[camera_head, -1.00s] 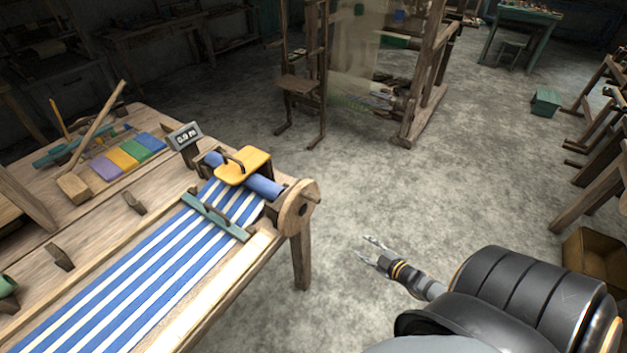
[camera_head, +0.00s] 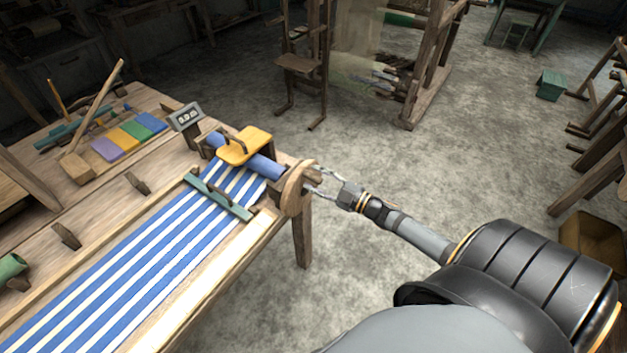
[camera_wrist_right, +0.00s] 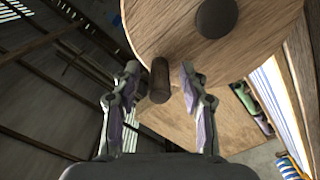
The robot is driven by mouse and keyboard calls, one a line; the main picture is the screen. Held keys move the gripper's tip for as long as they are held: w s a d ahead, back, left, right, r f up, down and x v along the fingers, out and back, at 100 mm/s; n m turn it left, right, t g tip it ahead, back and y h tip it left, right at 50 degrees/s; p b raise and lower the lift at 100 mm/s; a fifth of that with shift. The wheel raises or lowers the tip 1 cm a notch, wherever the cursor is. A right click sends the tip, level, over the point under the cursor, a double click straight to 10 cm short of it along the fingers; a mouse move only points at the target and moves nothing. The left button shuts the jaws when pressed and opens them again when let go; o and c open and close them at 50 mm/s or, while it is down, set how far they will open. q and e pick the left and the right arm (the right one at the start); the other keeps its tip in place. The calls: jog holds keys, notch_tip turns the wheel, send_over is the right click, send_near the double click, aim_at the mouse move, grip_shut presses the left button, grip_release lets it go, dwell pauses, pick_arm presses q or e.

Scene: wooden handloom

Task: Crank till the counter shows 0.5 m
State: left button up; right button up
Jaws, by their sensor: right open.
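The wooden crank disc (camera_head: 292,192) sits at the right end of the blue cloth roller (camera_head: 262,167). My right gripper (camera_head: 312,180) is open at the disc, reaching in from the right. In the right wrist view the disc (camera_wrist_right: 177,32) fills the top, with a dark round hub. A short dark wooden handle peg (camera_wrist_right: 159,80) stands between the open fingers of my right gripper (camera_wrist_right: 160,88), apart from both. The counter (camera_head: 187,117) is a small grey box behind the roller; its digits are too small to read surely. My left gripper is not in view.
Blue-and-white striped cloth (camera_head: 150,262) runs along the wooden loom table, under a teal bar (camera_head: 217,195). A yellow pad (camera_head: 245,146) rests over the roller. Coloured blocks (camera_head: 129,138) lie at the back left.

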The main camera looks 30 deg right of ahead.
jog(key=shift+w+a+r, duration=0.1)
jog(key=shift+w+a, duration=0.15)
jog(key=shift+w, duration=0.3)
grip_shut()
